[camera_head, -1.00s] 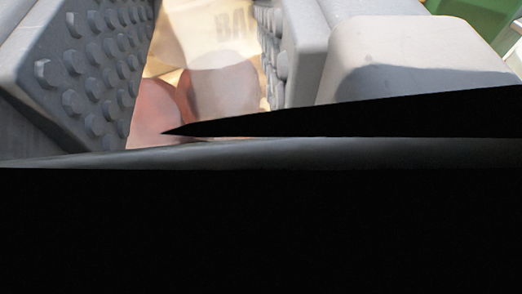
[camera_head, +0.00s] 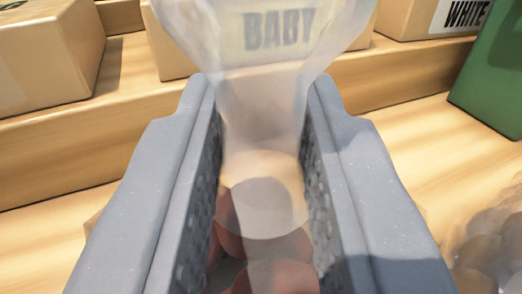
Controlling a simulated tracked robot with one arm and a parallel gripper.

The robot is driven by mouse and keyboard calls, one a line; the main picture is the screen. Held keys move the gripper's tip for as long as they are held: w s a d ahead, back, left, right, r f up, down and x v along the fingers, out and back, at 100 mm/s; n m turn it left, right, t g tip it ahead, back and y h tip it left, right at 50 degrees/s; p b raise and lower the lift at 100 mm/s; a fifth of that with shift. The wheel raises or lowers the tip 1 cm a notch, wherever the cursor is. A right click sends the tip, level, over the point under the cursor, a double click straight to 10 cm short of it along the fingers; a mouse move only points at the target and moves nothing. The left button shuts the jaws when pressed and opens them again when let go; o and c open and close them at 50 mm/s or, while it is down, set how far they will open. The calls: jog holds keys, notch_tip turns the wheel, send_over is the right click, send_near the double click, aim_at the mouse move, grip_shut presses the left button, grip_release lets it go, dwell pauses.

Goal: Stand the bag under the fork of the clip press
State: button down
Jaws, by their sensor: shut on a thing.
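My gripper (camera_head: 263,100) is seen from behind, with two grey studded jaws on either side of a clear bag (camera_head: 264,130). It is shut on the bag's narrowed neck. The bag flares out beyond the jaw tips, and round reddish-brown items show through it low between the jaws. The word BABY shows at the flared part; I cannot tell whether it is printed on the bag or on a box behind. The bag's bottom is hidden. I cannot make out the clip press or its fork.
Tan boxes stand on a stepped wooden shelf (camera_head: 60,170) behind: one at left (camera_head: 45,60), one behind the bag, one marked WHITE (camera_head: 425,18). A green object (camera_head: 490,85) stands at right. Another clear bag of round items (camera_head: 485,250) is at lower right.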

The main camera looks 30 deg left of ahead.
jog(key=c, duration=1.3)
grip_release()
jog(key=shift+f, duration=0.1)
jog(key=p+v, duration=0.2)
jog(key=v, duration=1)
